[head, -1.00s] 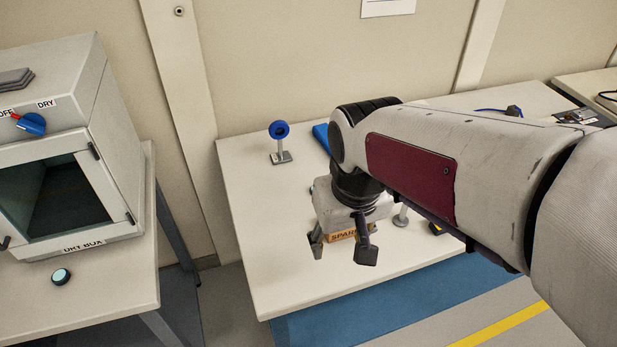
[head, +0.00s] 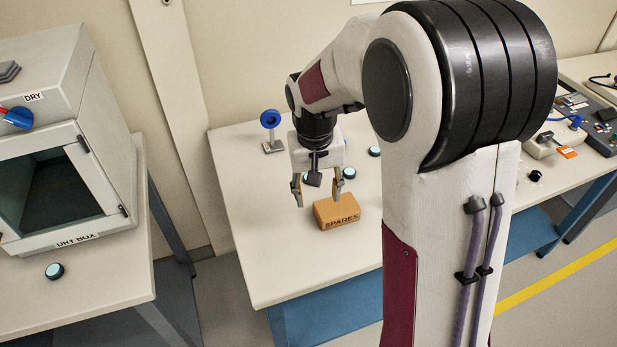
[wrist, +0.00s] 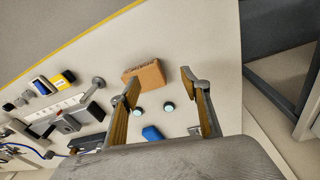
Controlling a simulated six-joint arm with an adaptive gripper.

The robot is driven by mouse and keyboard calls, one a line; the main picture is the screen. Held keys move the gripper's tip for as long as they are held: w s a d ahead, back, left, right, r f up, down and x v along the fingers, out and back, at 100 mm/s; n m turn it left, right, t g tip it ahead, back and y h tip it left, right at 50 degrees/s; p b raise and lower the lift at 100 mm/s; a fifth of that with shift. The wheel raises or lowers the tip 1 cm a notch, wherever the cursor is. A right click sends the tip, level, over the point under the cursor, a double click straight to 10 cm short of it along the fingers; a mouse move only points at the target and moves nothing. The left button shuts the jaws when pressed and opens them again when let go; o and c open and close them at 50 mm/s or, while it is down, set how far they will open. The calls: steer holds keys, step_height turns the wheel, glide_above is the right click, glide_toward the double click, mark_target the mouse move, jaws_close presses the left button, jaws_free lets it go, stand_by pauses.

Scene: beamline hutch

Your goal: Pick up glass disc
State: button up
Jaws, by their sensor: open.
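Two small glass discs with dark rims and pale blue faces lie on the white table. In the head view one disc (head: 374,151) is behind and right of my gripper (head: 317,190), and the other disc (head: 348,172) is beside its right finger. In the wrist view these discs (wrist: 138,111) and (wrist: 168,107) lie between my spread fingers (wrist: 161,86). My gripper is open and empty, pointing down above the table; its exact height is hard to judge. A third disc (head: 54,271) lies on the left table before the dry box.
A brown SPARES box (head: 337,210) stands just in front of my gripper. A blue ring on a post (head: 270,119) stands behind left. A blue object (wrist: 152,133) lies near the discs in the wrist view. The dry box (head: 60,165) is at left. The table's front left is clear.

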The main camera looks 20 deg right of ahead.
steer(key=w+d+f, duration=0.1)
steer(key=w+f, duration=0.1)
steer(key=w, duration=0.1)
steer(key=w+f+m, duration=0.1)
steer(key=w+f, duration=0.2)
steer(key=w, duration=0.1)
steer(key=w+d+f+m, duration=0.1)
steer(key=w+f, duration=0.2)
steer(key=w, duration=0.1)
steer(key=shift+w+d+f, duration=0.1)
steer(key=shift+d+f, duration=0.15)
steer(key=shift+d, duration=0.1)
steer(key=w, duration=0.3)
steer(key=shift+d+f+m+t+h, duration=0.3)
steer(key=shift+m+t+h, duration=0.1)
steer(key=shift+m+t, duration=0.5)
steer(key=shift+m, duration=0.4)
steer(key=w, duration=0.1)
steer(key=w+r, duration=0.2)
steer(key=w, duration=0.1)
steer(key=shift+d, duration=0.3)
steer(key=shift+s, duration=0.1)
steer(key=shift+x, duration=1.25)
steer(key=shift+x, duration=2.6)
